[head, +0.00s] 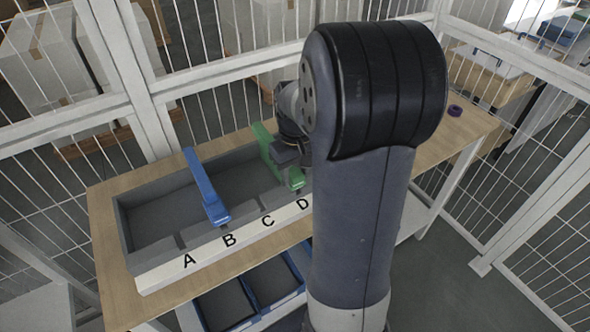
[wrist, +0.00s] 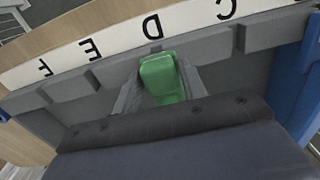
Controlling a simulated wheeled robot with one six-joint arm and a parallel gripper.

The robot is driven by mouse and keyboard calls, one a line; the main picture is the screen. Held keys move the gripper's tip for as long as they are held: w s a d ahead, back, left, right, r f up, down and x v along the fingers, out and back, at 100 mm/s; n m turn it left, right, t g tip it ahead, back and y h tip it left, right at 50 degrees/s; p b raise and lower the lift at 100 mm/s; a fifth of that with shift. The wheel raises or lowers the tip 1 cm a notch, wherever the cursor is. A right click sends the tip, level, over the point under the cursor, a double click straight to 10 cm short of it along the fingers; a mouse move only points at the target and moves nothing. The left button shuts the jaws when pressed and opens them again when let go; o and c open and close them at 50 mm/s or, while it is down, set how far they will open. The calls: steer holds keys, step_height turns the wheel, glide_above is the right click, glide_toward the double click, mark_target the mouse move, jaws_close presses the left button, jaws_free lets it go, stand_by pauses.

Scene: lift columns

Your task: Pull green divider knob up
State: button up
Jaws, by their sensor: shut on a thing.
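The green divider (head: 266,150) stands in the grey slotted box (head: 150,203), at the slot marked D. Its knob (wrist: 162,76) shows in the wrist view between the two fingers of my gripper (wrist: 160,90). My gripper is shut on the green knob, with a finger on each side. In the head view my gripper (head: 292,160) is partly hidden by my own arm. How far the divider sits down in its slot is hard to tell.
A blue divider (head: 206,188) stands at the slot marked B, left of the green one. The box stands on a wooden table (head: 112,270). Blue bins (head: 225,305) sit below. A purple ring (head: 455,110) lies at the table's right end. White mesh fencing (head: 215,72) rises behind.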

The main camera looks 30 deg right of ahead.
mark_target(295, 173)
steer(key=shift+w+r, duration=0.1)
steer(key=shift+r, duration=0.35)
steer(key=shift+c, duration=0.8)
steer(key=shift+r+p, duration=0.3)
steer(key=shift+p, duration=0.1)
steer(key=shift+r, duration=0.3)
steer(key=o, duration=0.8)
steer(key=shift+f, duration=0.1)
step_height(295, 173, up, 9)
steer(key=p, duration=0.8)
